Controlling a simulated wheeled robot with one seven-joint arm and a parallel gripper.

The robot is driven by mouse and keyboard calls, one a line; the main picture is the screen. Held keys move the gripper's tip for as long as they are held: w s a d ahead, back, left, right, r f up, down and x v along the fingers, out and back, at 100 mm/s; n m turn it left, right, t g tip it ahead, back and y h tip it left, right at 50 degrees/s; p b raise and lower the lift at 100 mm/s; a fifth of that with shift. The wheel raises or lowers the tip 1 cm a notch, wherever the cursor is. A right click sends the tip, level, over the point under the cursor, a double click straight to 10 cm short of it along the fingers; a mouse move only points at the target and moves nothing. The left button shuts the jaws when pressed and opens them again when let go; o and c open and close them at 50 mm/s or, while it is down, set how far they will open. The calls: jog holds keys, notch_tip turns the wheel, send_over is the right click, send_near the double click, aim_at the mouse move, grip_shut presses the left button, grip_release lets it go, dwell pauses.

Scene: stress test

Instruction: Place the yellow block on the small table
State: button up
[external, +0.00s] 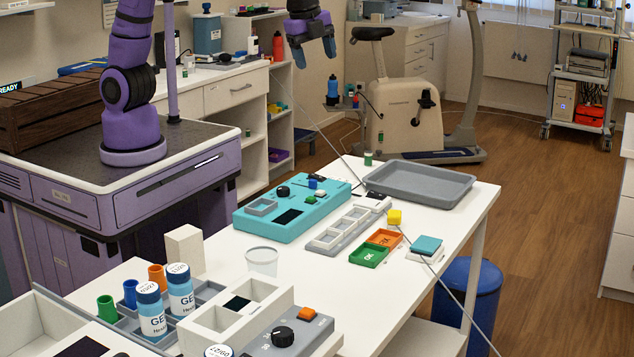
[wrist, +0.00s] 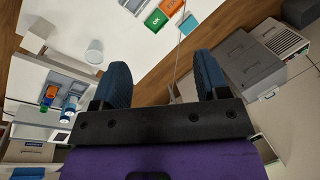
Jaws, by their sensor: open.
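My gripper (external: 314,54) is open and empty, raised high and well behind the block. Its two blue fingers stand apart in the wrist view (wrist: 160,68), with nothing between them.
A green tray (external: 369,255), a teal block on a white stand (external: 425,246), a teal panel (external: 290,208) and a large grey tray (external: 418,184) share the white table. Thin cables cross the table. A blue bin (external: 468,300) stands beside it. The floor to the right is clear.

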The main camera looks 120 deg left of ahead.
jog(key=w+a+f+m+g+y, duration=0.1)
jog(key=w+a+f+m, duration=0.15)
jog(key=w+f, duration=0.45)
jog(key=w+a+f+m+g, duration=0.1)
jog(key=w+a+f, duration=0.3)
jog(key=f, duration=0.5)
jog(key=m+g, duration=0.1)
jog(key=m, duration=0.2)
send_near(395, 213)
jog(key=shift+y, duration=0.4)
jog(key=x, duration=1)
jog(key=shift+d+f, duration=0.3)
jog(key=shift+f, duration=0.05)
jog(key=c, duration=1.1)
notch_tip(395, 213, up, 10)
jog(key=shift+s+f, duration=0.1)
jog(key=s+d+n+g+h, duration=0.1)
jog(key=s+d+n, duration=0.3)
jog(key=d, duration=0.4)
jog(key=s+d+f+n+g+h, duration=0.1)
jog(key=s+d+n, duration=0.4)
jog(key=d, duration=0.4)
jog(key=s+d+n+g+h, duration=0.1)
jog(key=s+d+n, duration=0.3)
jog(key=d, duration=0.4)
jog(key=shift+s+d+f+h, duration=0.15)
jog(key=shift+s+d+h, duration=0.2)
jog(key=shift+h, duration=0.25)
